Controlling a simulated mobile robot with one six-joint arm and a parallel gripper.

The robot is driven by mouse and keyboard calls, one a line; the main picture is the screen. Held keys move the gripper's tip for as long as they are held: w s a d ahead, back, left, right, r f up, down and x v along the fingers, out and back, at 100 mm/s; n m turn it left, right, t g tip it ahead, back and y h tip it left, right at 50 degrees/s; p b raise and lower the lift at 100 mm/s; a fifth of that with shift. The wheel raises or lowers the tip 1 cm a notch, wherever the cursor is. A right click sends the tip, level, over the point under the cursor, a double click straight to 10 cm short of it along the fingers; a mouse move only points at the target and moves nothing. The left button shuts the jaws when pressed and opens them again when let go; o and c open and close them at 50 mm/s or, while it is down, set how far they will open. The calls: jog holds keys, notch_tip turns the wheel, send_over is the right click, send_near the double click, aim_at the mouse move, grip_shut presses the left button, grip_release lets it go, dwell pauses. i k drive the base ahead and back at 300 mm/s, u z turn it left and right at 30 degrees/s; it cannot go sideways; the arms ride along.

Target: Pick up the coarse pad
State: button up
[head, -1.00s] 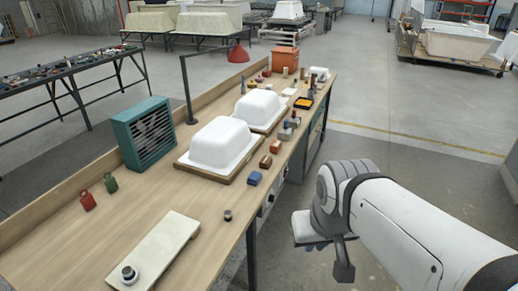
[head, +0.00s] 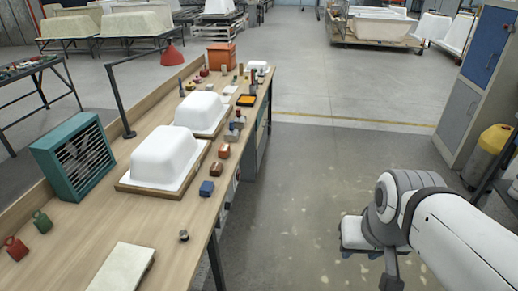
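Small pads or blocks lie along the right edge of the workbench (head: 122,215): a blue one (head: 207,188), a brown one (head: 216,169) and a reddish-brown one (head: 223,151), with several smaller items farther back. I cannot tell which of them is the coarse pad. My gripper (head: 378,266) is at the lower right, over the floor and well apart from the bench. My wrist partly hides it, and I cannot tell if its fingers are open or shut.
Two white tub shells (head: 165,157) sit on wooden boards on the bench. A teal fan box (head: 75,160), a pale slab (head: 122,268) and a dark lamp post (head: 118,100) stand nearby. Cabinets (head: 478,85) and a yellow cylinder (head: 487,155) are at right. Floor between is clear.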

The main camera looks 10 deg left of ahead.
aim_at(215, 171)
jog(key=z, duration=0.65)
jog(key=i, duration=2.45)
jog(key=u, duration=1.45)
jog(key=k, duration=0.1)
jog(key=u, duration=1.95)
jog(key=i, duration=1)
jog(key=u, duration=0.05)
